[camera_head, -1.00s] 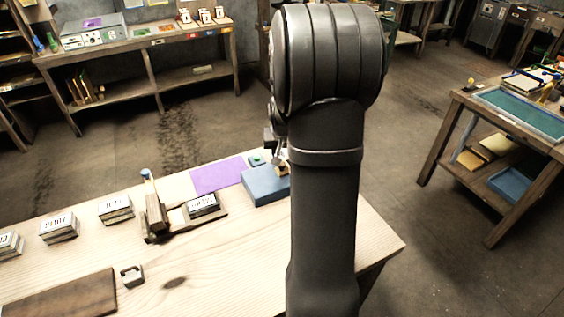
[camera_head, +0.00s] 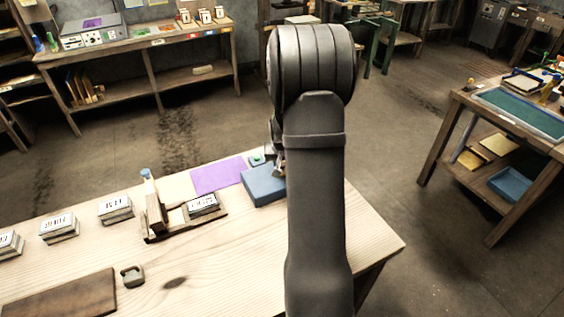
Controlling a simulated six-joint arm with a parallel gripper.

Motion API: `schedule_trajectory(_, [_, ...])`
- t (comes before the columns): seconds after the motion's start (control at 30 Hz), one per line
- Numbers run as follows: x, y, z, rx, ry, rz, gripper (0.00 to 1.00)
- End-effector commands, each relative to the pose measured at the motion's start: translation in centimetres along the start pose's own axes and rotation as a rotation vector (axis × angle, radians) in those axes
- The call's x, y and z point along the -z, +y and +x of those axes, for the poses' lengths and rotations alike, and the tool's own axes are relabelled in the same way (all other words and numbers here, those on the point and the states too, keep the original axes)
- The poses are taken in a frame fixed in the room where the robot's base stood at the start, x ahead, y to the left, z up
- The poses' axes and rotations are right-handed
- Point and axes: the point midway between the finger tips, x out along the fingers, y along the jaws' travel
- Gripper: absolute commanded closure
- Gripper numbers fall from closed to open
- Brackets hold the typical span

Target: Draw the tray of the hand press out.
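The hand press (camera_head: 156,215) is a dark wooden frame with a blue-topped handle, standing on the pale table. Its wooden tray (camera_head: 216,215) reaches out to the right of the upright part. A block with printed characters (camera_head: 203,204) lies on the tray. My gripper (camera_head: 279,169) is to the right of the press, low over or beside the blue box; my arm hides most of it. I cannot see whether its fingers are open or shut, or whether it touches the box.
A blue box (camera_head: 262,186), a purple sheet (camera_head: 218,175) and a small green pad (camera_head: 256,159) lie behind and right of the press. Printed blocks (camera_head: 116,210) stand to the left. A padlock-shaped weight (camera_head: 132,276) and a dark board (camera_head: 65,296) are in front.

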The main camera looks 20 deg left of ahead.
Motion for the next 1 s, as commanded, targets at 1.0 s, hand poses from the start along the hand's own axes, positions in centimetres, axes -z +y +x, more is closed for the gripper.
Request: schedule_trajectory(1.0, [-4.6,-12.1,-1.9,0.001,0.001,-0.001,1.00])
